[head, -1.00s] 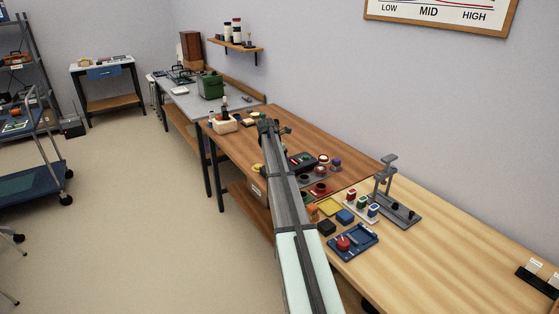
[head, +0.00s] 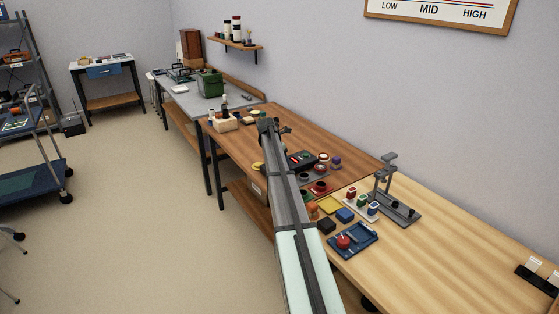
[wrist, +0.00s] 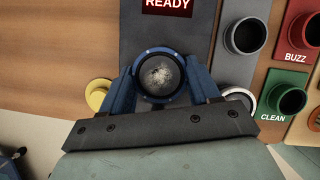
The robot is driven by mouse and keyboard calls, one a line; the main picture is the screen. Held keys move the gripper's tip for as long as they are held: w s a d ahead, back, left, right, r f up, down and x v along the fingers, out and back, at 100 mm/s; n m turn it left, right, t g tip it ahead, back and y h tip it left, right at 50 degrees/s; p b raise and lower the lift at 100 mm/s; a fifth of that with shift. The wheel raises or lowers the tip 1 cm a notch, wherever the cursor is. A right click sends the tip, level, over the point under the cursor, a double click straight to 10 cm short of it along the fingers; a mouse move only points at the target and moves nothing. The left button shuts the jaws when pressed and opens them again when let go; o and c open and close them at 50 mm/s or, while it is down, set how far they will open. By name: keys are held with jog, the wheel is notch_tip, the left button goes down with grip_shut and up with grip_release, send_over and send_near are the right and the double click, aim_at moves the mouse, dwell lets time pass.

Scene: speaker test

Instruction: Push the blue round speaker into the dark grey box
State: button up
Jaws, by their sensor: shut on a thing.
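In the wrist view my gripper (wrist: 161,82) has its two blue fingers closed around a round thing with a dark blue-black rim and a speckled grey face, the round speaker (wrist: 159,74). Above the speaker is a dark grey panel (wrist: 198,30) with a lit red READY sign, likely the dark grey box; the speaker overlaps its lower part in this view. I cannot tell whether they touch. In the head view my gripper (head: 268,127) is over the brown bench, small and seen from behind; the speaker is hidden there.
Right of the panel are an open grey cup (wrist: 245,36), a red BUZZ cup (wrist: 304,30) and a green CLEAN cup (wrist: 287,99). A yellow round thing (wrist: 97,95) lies left of the fingers. A blue tray (head: 367,232) and a grey stand (head: 390,185) are on the lighter bench.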

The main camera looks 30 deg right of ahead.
jog(key=o, duration=1.1)
jog(key=shift+r, duration=3.7)
